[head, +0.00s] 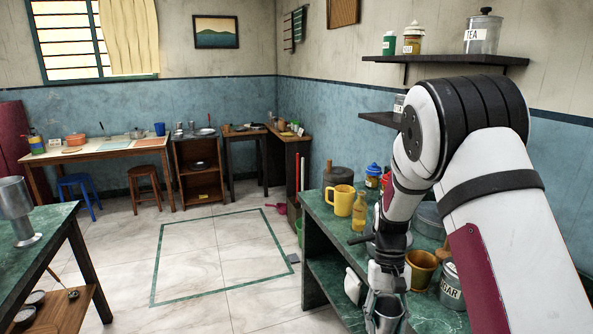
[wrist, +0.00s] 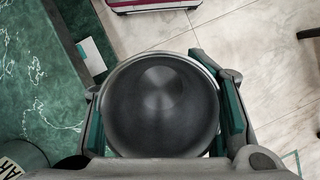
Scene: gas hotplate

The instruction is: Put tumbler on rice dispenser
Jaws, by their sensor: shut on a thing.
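A grey metal tumbler (head: 387,316) is in my gripper (head: 386,283), low at the front edge of the green counter in the head view. In the wrist view the tumbler (wrist: 160,100) shows its round open mouth and dark inside, with the bottom visible and no contents seen. The green-padded fingers of my gripper (wrist: 163,116) press on it from both sides. It is held just off the counter edge, over the floor. I cannot surely identify the rice dispenser in either view; a red and white object (wrist: 152,4) is partly cut off at the top of the wrist view.
The green counter (head: 318,207) holds a yellow mug (head: 341,201), an orange bottle (head: 360,213), a brass pot (head: 421,270) and a sugar canister (head: 452,290). A green table (head: 52,226) with a metal vessel (head: 17,205) stands left. The floor between (head: 215,255) is clear.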

